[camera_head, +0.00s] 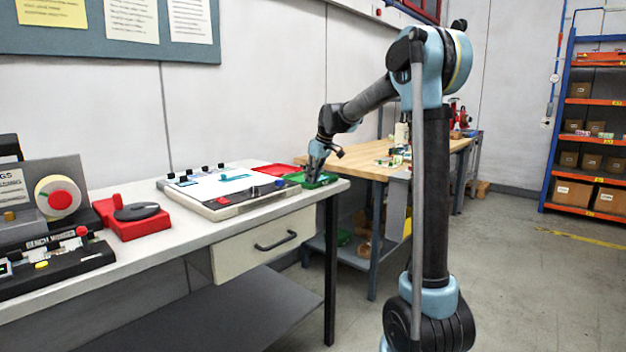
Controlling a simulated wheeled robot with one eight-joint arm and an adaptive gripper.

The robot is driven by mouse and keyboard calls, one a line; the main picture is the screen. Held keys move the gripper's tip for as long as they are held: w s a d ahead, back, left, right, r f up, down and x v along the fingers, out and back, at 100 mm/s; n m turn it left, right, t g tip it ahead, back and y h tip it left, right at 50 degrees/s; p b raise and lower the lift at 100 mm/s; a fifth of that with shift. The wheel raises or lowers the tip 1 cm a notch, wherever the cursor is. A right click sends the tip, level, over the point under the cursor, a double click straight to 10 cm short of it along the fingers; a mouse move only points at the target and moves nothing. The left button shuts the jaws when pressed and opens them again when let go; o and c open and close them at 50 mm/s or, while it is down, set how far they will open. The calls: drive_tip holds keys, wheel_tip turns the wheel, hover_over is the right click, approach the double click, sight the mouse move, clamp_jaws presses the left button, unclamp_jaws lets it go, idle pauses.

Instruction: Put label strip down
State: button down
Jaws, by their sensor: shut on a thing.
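My gripper (315,178) points down at the right end of the white bench, at the green tray (325,182). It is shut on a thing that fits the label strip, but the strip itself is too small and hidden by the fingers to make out. Whether the fingertips touch the tray cannot be told from this view. The label rewinder (40,265) stands at the left end of the bench, with a white roll with a red centre (60,198) beside its upright plate.
A flat work board (225,205) with a white sheet lies left of the green tray. A red tray (275,169) lies behind it. A red block with a black disc (132,218) sits by the rewinder. A wooden bench (370,168) stands behind, and shelves (590,130) stand far right.

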drive_tip(key=shift+f, duration=0.35)
drive_tip(key=c, duration=1.7)
unclamp_jaws()
drive_tip(key=v, duration=1.2)
drive_tip(key=s+d+f+m, duration=0.2)
drive_tip(key=s+d+f, duration=0.2)
drive_tip(key=s+d, duration=0.55)
drive_tip(key=s+d+f+m+h, duration=0.1)
drive_tip(key=s+d+f, duration=0.3)
drive_tip(key=s+f, duration=0.4)
drive_tip(key=s+d+f+m+h, duration=0.1)
drive_tip(key=s+d+f+m, duration=0.3)
drive_tip(key=s+f, duration=0.5)
drive_tip(key=s+d+f+m+h, duration=0.1)
drive_tip(key=s+d+f+m, duration=0.2)
drive_tip(key=s, duration=1.3)
drive_tip(key=shift+d+f+g, duration=0.1)
drive_tip(key=shift+d+f, duration=0.35)
drive_tip(key=shift+f, duration=0.45)
drive_tip(key=shift+d+f+g, duration=0.1)
drive_tip(key=shift+d+f, duration=0.35)
drive_tip(key=shift+f, duration=0.45)
drive_tip(key=shift+d+f+g, duration=0.1)
drive_tip(key=shift+d+f, duration=0.3)
drive_tip(key=shift+f, duration=0.5)
